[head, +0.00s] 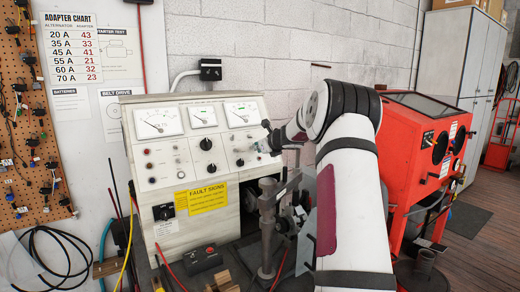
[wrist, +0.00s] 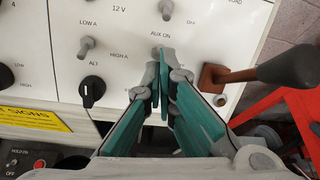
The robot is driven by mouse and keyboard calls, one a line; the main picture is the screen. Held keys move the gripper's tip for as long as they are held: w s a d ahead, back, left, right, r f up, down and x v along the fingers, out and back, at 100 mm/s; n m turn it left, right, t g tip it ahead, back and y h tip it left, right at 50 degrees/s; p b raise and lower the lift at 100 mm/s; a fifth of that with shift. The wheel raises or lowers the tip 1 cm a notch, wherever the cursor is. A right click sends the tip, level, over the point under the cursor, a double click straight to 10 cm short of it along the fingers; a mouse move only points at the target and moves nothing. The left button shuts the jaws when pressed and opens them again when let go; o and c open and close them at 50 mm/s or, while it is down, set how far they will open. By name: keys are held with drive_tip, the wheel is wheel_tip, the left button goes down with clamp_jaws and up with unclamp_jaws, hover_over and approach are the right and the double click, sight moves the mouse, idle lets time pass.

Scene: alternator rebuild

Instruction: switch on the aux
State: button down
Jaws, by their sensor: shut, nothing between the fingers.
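The aux switch (wrist: 156,52) is a small grey toggle under the "AUX ON" label in the wrist view. My gripper (wrist: 161,80) is shut and empty, with its teal-sided fingers together right at the toggle. The fingertips hide the toggle's lower part, so I cannot tell its position or whether they touch it. In the head view my gripper (head: 256,147) is at the right part of the white test bench panel (head: 160,134).
A brown lever (wrist: 215,76) with a black handle sticks out right of my fingers. A grey toggle (wrist: 86,44) and a black ALT knob (wrist: 92,88) are to the left. A red cabinet (head: 420,115) stands right of the bench.

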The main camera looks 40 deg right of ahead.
idle(0.3)
drive_tip(key=v, duration=1.2)
drive_tip(key=shift+d, duration=0.1)
